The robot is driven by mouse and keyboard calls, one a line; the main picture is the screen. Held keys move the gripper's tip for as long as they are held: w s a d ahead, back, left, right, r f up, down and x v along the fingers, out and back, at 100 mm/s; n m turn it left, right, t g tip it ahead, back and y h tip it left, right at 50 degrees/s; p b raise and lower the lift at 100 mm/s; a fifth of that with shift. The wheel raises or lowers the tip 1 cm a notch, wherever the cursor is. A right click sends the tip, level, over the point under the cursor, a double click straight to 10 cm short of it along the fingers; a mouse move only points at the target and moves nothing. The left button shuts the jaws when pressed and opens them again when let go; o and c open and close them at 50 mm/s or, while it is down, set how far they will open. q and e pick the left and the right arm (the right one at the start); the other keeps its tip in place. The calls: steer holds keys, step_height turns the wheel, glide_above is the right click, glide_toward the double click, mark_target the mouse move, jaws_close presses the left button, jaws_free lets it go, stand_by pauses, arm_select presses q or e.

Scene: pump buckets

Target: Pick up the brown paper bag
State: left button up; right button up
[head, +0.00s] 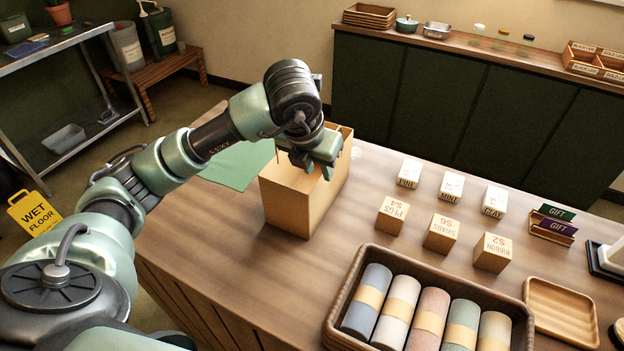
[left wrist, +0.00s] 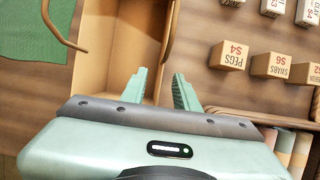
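The brown paper bag (head: 287,198) stands upright and open-topped on the wooden counter. In the left wrist view I look down into the bag (left wrist: 110,45); one looped handle shows at its left side and another along its right side. My left gripper (head: 316,168) is over the bag's near right part at rim height. In the left wrist view its two fingers (left wrist: 160,88) are spread apart, with the bag's right edge and handle lying between their lines. I cannot tell whether they touch it. My right gripper is in neither view.
A green mat (head: 238,165) lies left of the bag. Small labelled blocks (head: 440,233) stand to the right. A tray of rolled cloths (head: 400,310) is at the front, beside an empty wooden tray (head: 560,310). Bare counter lies between bag and blocks.

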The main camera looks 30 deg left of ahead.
arm_select(q)
steer(key=shift+p+x, duration=0.35)
steer(key=shift+x, duration=0.45)
steer(key=p+x, duration=0.2)
steer(key=x, duration=0.3)
steer(key=shift+w+f, duration=0.15)
steer(key=shift+f, duration=0.05)
jaws_close()
stand_by(0.6)
